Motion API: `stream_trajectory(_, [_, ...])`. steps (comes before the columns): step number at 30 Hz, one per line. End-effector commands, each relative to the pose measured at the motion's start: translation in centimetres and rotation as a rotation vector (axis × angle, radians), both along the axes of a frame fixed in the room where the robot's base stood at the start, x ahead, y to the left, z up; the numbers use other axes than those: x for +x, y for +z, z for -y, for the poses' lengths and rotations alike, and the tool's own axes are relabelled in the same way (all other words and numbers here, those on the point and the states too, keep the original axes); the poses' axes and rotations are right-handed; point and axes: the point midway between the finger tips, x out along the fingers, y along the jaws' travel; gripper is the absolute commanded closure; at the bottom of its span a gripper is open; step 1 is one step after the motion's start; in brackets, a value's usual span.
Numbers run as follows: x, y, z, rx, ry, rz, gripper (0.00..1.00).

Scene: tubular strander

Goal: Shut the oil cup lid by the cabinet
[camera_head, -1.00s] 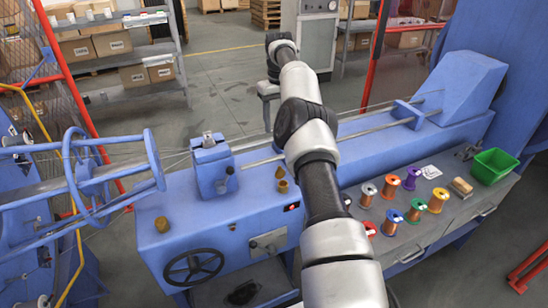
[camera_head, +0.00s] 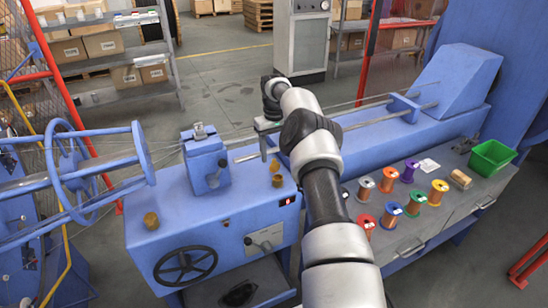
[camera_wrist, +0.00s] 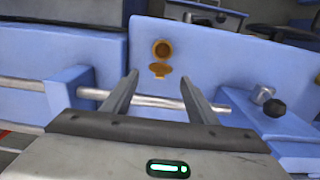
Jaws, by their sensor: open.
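A brass oil cup (camera_head: 278,181) stands on the blue machine top (camera_head: 215,215), its lid (camera_head: 275,166) swung open. In the wrist view the round cup (camera_wrist: 162,48) lies ahead, with the open lid (camera_wrist: 160,70) on its near side. My gripper (camera_head: 264,148) is beyond the lid in the head view, over the rods. In the wrist view its two fingers (camera_wrist: 158,92) are spread and empty, with the lid ahead between their directions. They look apart from the lid. A second brass cup (camera_head: 151,221) at the left front looks shut.
A blue block (camera_head: 206,160) with a clamp stands left of the cup. Steel rods (camera_wrist: 150,101) run across below the fingers. Several wire spools (camera_head: 390,212) and a green bin (camera_head: 492,158) sit on the bench at right. A grey cabinet (camera_head: 300,45) stands behind.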

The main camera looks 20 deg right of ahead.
Motion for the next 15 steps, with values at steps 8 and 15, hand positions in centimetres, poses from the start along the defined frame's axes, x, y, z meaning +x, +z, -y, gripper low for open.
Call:
stream_trajectory(8, [0.0,-1.8,0.0,0.001,-0.001,0.001,0.47])
stream_trajectory(15, [0.0,-1.8,0.0,0.001,-0.001,0.001,0.50])
